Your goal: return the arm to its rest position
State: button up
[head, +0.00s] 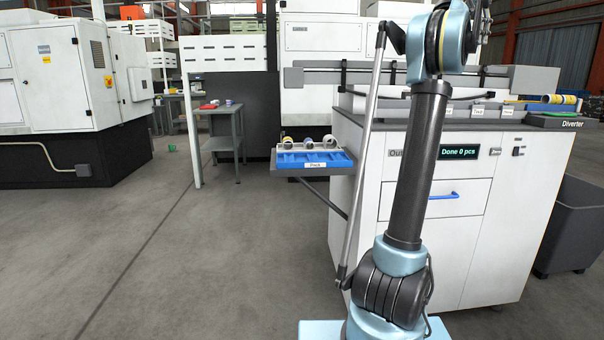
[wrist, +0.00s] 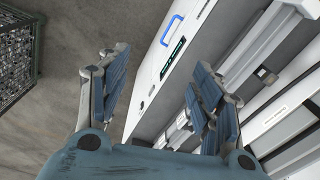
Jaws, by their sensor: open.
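My arm stands upright in the right half of the head view, in front of a white cabinet (head: 470,235). My gripper is outside the head view. In the wrist view my gripper (wrist: 160,90) shows with its blue-grey fingers spread wide apart and nothing between them. Behind the fingers the wrist view shows the cabinet front (wrist: 178,68), tilted, with its blue handle (wrist: 171,29) and a small dark display. The fingers look apart from the cabinet, though the distance is hard to tell.
A shelf with a blue tray (head: 312,162) marked Pack, holding several ring-shaped parts, juts from the cabinet's left side. A dark bin (head: 572,225) stands at the right. A wire crate (wrist: 18,50) shows in the wrist view.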

jog(key=s+a+f+n+t, duration=0.1)
jog(key=s+a+f+n, duration=0.25)
jog(key=a+f, duration=0.8)
jog(key=s+a+f+n, duration=0.3)
jog(key=a+f+n, duration=0.1)
jog(key=a+f, duration=0.7)
jog(key=s+a+f+n, duration=0.2)
jog(key=s+f, duration=0.4)
jog(key=f, duration=0.6)
jog(key=s+a+f+n, duration=0.2)
jog(key=s+a+f, duration=0.3)
jog(key=f, duration=0.8)
jog(key=s+a+f+n, duration=0.2)
jog(key=s+f, duration=0.6)
jog(key=f, duration=0.4)
jog(key=shift+s+a+f+n+t, duration=0.25)
jog(key=shift+s+a+n+t, duration=0.15)
jog(key=shift+a, duration=0.35)
jog(key=shift+w+f, duration=0.2)
jog(key=shift+w, duration=0.3)
